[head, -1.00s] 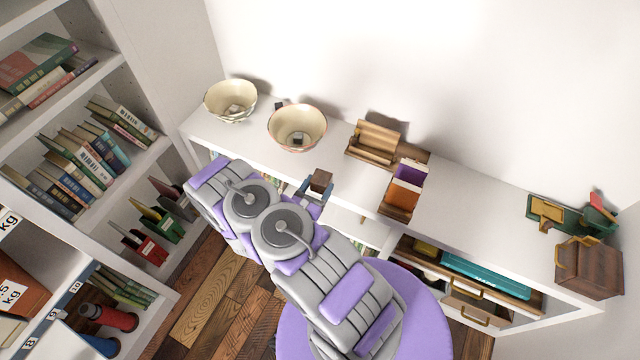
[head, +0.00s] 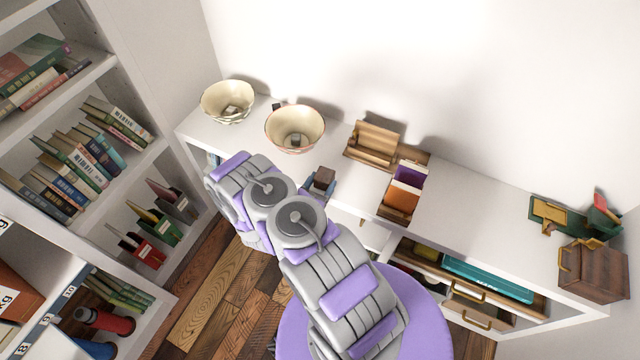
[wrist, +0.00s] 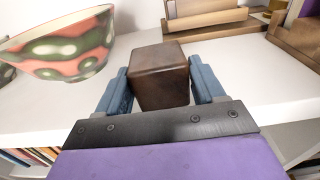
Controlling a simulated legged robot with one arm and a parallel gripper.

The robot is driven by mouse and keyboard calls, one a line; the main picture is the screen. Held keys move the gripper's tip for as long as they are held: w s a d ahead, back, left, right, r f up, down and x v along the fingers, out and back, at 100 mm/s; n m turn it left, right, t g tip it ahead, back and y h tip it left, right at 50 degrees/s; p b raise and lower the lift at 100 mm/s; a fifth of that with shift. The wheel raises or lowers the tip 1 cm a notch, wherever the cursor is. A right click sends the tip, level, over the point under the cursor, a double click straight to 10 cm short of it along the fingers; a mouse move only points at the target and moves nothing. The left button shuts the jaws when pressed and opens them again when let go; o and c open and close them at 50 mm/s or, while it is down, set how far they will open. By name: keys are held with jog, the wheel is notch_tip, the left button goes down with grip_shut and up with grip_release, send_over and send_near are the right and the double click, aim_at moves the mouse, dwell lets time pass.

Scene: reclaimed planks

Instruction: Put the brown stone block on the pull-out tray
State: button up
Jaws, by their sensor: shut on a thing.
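The brown stone block (wrist: 160,76) is between the two blue fingers of my gripper (wrist: 162,88) in the wrist view. My gripper is shut on it. In the head view the block (head: 323,178) shows just past my arm, by the front edge of the white counter (head: 465,225), right of and in front of the bowls. Whether it touches the counter I cannot tell. Below the counter at right, an open pulled-out drawer or tray (head: 540,300) holds a teal thing and a yellow thing. I cannot tell whether this is the pull-out tray.
Two patterned bowls (head: 228,103) (head: 295,129) stand on the counter at left. A wooden stand (head: 372,146) and an organizer with orange and purple cards (head: 404,188) are right of my gripper. A wooden box (head: 594,271) stands at the far right. Bookshelves (head: 95,140) fill the left.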

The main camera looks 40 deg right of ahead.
jog(key=o, duration=1.3)
jog(key=shift+d+f, duration=0.1)
jog(key=shift+d, duration=0.3)
jog(key=shift+c, duration=0.2)
jog(key=shift+o, duration=1.2)
jog(key=shift+a, duration=0.3)
jog(key=shift+a+r, duration=0.2)
jog(key=shift+a, duration=0.4)
